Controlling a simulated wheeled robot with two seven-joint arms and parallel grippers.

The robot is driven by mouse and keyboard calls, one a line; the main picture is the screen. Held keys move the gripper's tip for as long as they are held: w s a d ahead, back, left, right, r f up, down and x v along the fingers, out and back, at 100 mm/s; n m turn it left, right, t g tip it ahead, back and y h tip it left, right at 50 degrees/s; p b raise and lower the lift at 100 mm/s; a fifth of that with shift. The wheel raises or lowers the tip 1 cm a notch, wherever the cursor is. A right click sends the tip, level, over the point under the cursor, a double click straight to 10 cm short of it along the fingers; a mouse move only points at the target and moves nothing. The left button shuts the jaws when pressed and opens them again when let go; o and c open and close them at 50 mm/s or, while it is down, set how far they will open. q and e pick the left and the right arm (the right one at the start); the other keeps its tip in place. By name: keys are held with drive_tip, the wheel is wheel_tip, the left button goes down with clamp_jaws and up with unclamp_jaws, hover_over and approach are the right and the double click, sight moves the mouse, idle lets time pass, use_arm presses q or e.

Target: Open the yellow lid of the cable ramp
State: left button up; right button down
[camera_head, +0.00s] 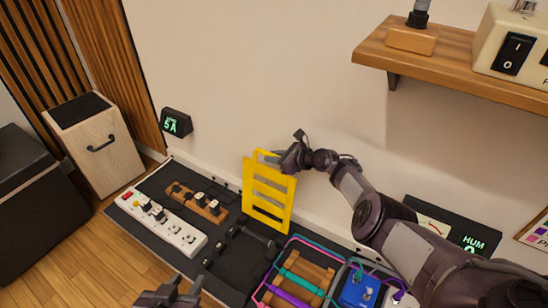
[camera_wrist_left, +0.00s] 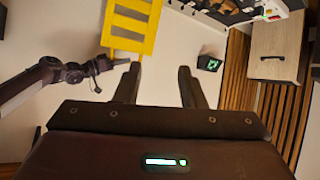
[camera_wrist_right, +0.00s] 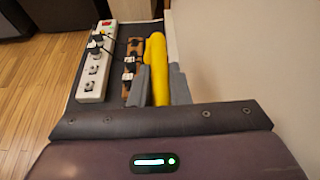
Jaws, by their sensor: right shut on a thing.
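The yellow slotted lid (camera_head: 269,205) stands up close to the wall, raised on the back side of the black cable ramp base (camera_head: 243,258). My right gripper (camera_head: 283,158) is shut on the lid's upper edge. In the right wrist view the lid (camera_wrist_right: 157,62) shows edge-on between the fingers of the right gripper (camera_wrist_right: 160,85). My left gripper (camera_head: 170,292) is empty at the bottom of the head view, apart from the lid. The left wrist view shows the fingers of the left gripper (camera_wrist_left: 157,85) spread open, with the lid (camera_wrist_left: 131,26) beyond them.
A white power strip (camera_head: 160,222) and a wooden block with plugs (camera_head: 197,201) lie left of the ramp. A wooden pedalboard (camera_head: 302,274) and blue pedal (camera_head: 358,290) lie right. A 5A display (camera_head: 176,123) and shelf (camera_head: 455,62) are on the wall.

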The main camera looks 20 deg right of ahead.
drive_tip(key=shift+s+d+f, duration=0.1)
drive_tip(key=shift+f, duration=0.15)
drive_tip(key=c, duration=1.4)
unclamp_jaws()
drive_tip(key=shift+o, duration=0.2)
drive_tip(key=shift+r, duration=0.1)
use_arm(q)
drive_tip(key=shift+f, duration=0.15)
